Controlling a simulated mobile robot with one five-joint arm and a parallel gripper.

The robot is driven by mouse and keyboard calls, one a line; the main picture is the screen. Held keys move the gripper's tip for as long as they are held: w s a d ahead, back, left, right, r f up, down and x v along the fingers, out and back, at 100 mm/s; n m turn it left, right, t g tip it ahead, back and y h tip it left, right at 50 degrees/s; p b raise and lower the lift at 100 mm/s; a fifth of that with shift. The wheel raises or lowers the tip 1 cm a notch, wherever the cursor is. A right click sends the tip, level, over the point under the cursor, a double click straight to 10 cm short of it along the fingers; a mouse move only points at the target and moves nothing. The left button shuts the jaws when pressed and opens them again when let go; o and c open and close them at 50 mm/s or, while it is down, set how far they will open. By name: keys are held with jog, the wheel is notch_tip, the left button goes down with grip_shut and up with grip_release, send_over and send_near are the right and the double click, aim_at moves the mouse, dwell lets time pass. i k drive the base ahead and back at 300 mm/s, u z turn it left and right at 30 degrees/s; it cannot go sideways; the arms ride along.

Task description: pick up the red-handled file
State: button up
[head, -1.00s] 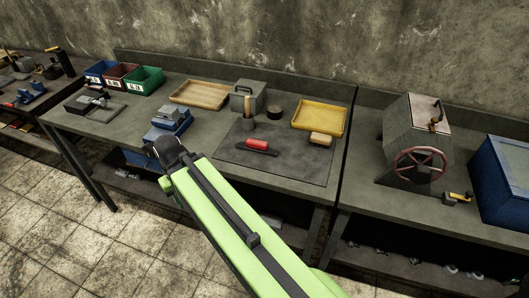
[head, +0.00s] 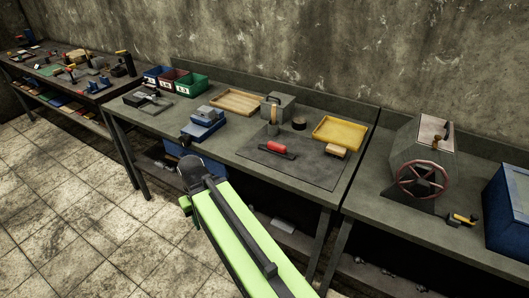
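The red-handled file (head: 277,147) lies on a dark mat (head: 310,170) on the middle workbench. My green arm reaches up from the bottom of the head view. The dark end of the arm (head: 192,172) is in front of the bench's front edge, to the left of and nearer than the file, apart from it. The fingers cannot be made out, so whether they are open or shut does not show.
A wooden tray (head: 237,102), a grey box (head: 278,106), a yellow tray (head: 340,132) and a small tan block (head: 336,152) stand around the mat. A blue-grey vise (head: 206,119) is left of it. A drum with a red wheel (head: 422,180) is on the right bench.

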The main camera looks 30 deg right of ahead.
aim_at(280, 150)
jog(key=u, duration=0.2)
jog(key=i, duration=1)
jog(key=u, duration=0.05)
